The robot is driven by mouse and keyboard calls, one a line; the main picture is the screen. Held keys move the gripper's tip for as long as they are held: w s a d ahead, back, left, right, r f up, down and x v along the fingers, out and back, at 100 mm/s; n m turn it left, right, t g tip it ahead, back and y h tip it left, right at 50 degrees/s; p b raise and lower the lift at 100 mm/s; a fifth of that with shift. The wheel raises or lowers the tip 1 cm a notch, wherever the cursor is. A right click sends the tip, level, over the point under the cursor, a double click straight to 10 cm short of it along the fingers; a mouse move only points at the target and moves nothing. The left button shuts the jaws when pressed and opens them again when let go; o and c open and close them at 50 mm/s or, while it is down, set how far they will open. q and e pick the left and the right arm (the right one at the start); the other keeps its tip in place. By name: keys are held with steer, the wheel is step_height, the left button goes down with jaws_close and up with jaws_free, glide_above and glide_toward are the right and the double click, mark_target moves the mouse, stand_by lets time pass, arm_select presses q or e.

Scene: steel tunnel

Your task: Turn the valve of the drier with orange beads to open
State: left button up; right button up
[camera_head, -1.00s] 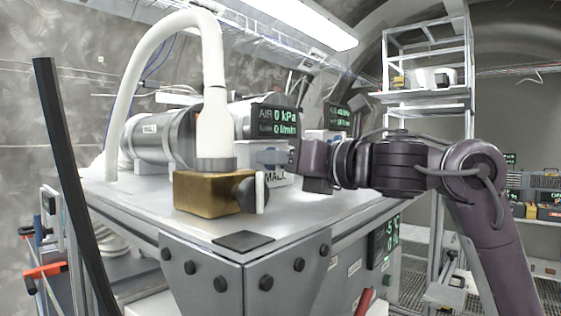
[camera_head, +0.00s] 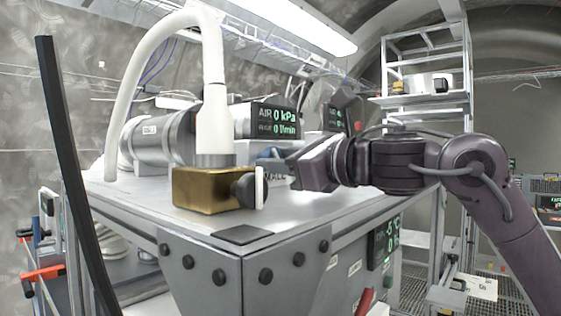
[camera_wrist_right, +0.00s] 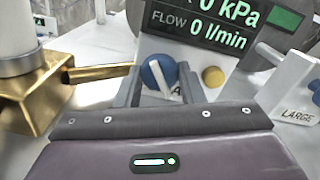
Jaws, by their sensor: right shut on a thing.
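My right gripper (camera_head: 280,162) reaches in from the right, low over the steel table top. In the right wrist view its two fingers (camera_wrist_right: 159,88) stand on either side of a round blue valve knob (camera_wrist_right: 158,72) with a white bar across it, and are shut on it. In the head view the blue knob (camera_head: 270,153) shows only partly behind the fingers. A small label beneath the knob is mostly covered. No orange beads can be made out, so I cannot tell which drier this knob belongs to. My left gripper is not in view.
A brass block (camera_head: 205,190) with a black knob and white hose (camera_head: 213,100) stands left of the gripper. A display (camera_head: 277,121) reading 0 kPa and 0 l/min stands behind it. A yellow knob (camera_wrist_right: 213,76) and a "LARGE" label (camera_wrist_right: 298,114) lie to the right in the wrist view.

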stand_by(0.5)
steer(key=o, duration=1)
steer(key=shift+s+d, duration=0.1)
steer(key=shift+d, duration=0.05)
steer(key=b+v, duration=0.4)
steer(key=v, duration=0.3)
steer(key=shift+s+d, duration=0.25)
steer(key=shift+a, duration=0.1)
